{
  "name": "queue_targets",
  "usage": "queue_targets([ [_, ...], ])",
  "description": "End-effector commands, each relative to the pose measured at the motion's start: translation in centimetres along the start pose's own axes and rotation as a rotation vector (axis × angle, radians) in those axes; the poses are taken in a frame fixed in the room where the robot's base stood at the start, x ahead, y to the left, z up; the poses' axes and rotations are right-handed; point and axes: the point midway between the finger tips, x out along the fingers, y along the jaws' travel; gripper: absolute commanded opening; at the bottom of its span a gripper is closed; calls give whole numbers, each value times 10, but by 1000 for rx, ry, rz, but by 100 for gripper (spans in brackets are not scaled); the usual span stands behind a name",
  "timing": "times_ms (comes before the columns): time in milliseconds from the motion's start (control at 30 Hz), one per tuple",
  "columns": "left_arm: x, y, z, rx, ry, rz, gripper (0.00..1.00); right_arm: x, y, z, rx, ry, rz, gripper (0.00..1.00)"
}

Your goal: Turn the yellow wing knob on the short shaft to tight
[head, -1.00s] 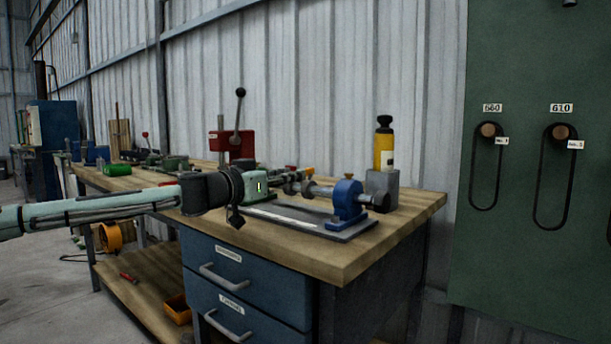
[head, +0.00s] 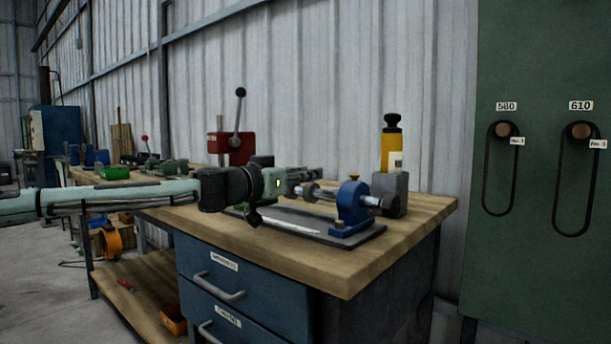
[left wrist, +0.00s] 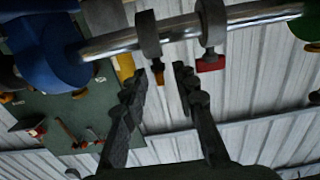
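The yellow wing knob (left wrist: 158,72) shows small and partly dark in the left wrist view, on the collar (left wrist: 148,35) nearer the blue bearing block (left wrist: 50,50). The collar sits on the short bright shaft (left wrist: 110,44). A second collar beside it carries a red knob (left wrist: 210,63). My left gripper (left wrist: 160,68) is open and empty, its two fingertips on either side of the yellow knob. I cannot tell whether they touch it. In the head view, my left gripper (head: 308,174) hides the knobs. The blue block (head: 351,203) stands at the shaft's right. My right gripper is not in view.
The shaft stand's grey plate (head: 300,222) lies on the wooden bench (head: 330,268). A red press with a lever (head: 232,143) is behind my left gripper. The bench's front right corner is clear.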

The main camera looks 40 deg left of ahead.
Motion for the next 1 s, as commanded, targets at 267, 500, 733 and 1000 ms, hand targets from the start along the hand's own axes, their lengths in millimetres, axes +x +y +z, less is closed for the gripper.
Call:
queue_targets([
  [267,0,0,0,0,0,0,12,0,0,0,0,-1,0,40],
  [500,0,0,0,0,0,0,0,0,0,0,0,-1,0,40],
  [733,0,-1,0,0,0,11,0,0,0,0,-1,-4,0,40],
  [1000,0,-5,-1,0,1,122,0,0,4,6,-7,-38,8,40],
])
